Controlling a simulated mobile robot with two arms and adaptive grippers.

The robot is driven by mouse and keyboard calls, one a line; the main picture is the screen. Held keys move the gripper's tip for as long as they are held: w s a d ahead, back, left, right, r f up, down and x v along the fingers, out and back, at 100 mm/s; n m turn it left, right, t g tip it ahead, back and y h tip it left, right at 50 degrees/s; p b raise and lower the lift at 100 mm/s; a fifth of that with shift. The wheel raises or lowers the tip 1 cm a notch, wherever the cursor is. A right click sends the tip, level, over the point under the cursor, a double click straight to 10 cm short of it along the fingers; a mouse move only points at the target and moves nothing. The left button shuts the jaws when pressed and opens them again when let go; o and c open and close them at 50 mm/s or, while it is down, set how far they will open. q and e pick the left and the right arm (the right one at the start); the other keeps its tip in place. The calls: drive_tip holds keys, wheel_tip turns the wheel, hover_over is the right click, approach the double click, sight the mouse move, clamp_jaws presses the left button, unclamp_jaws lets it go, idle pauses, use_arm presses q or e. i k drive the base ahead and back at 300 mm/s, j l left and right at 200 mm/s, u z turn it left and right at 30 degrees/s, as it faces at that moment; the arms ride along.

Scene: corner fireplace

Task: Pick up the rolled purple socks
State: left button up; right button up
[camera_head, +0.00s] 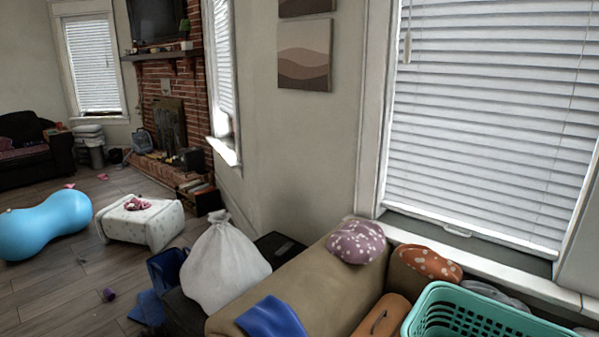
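A small dark purple roll (109,294) lies on the wooden floor at the lower left; it looks like the rolled purple socks, though it is too small to show detail. It lies apart from other things, left of a blue cloth or bag (150,307). Neither of my grippers is in view.
A tan couch (312,281) with a teal laundry basket (425,306) fills the lower right. A white tied bag (223,268) stands beside the couch. A white patterned ottoman (150,226) and a blue peanut ball (45,226) stand farther back. Floor around the roll is mostly clear.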

sight(110, 295)
drive_tip(key=u, duration=1.3)
drive_tip(key=i+u, duration=0.2)
drive_tip(key=i, duration=3)
drive_tip(key=i+j+z, duration=0.1)
drive_tip(key=i, duration=0.9)
